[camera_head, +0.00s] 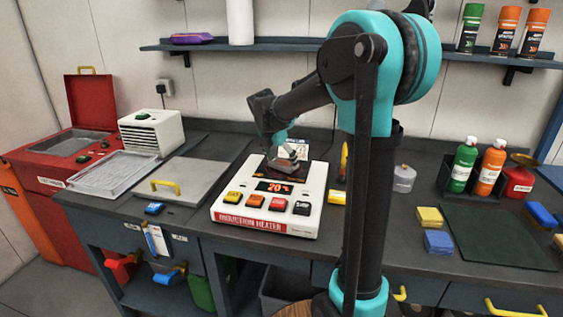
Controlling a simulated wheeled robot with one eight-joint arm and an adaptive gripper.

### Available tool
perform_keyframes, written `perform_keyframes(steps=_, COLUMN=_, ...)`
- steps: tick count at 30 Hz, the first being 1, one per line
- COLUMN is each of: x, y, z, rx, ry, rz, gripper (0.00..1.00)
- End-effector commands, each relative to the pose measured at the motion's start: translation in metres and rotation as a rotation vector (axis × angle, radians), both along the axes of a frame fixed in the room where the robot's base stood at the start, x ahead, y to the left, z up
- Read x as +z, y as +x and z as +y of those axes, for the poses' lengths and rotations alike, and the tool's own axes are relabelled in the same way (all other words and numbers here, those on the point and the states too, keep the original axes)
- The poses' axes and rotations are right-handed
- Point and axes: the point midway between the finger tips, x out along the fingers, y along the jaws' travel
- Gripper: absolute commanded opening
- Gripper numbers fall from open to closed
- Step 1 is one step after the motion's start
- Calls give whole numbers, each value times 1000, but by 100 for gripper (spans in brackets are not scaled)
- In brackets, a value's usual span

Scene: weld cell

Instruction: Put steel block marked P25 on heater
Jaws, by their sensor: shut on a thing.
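The induction heater (263,225) is a white box with a red front label, a lit red display reading about 20 and a row of coloured buttons. Its dark plate is at the back of its top. My gripper (280,156) points down over this plate and is shut on a small grey block, which I take to be the steel block (278,165). The block is at or just above the plate; I cannot tell if it touches. The fingers partly hide it, and its marking is too small to read.
A grey lidded plate with a yellow handle (165,187) and a metal tray (115,172) lie left of the heater. A white vented box (151,133) stands behind them. At right are a yellow block (429,217), a blue block (438,242) and a dark mat (497,238).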

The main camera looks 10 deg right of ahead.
Motion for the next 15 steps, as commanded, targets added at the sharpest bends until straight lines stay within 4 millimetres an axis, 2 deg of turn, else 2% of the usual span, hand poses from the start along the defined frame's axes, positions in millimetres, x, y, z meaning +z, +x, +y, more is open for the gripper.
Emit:
perform_keyframes(steps=13, x=-6, y=0, z=0, rx=0, ry=-1, rz=-1, gripper=26)
perform_keyframes(steps=14, x=-6, y=0, z=0, rx=0, ry=0, rz=0, gripper=89)
perform_keyframes(steps=15, x=-6, y=0, z=0, rx=0, ry=0, rz=0, gripper=94)
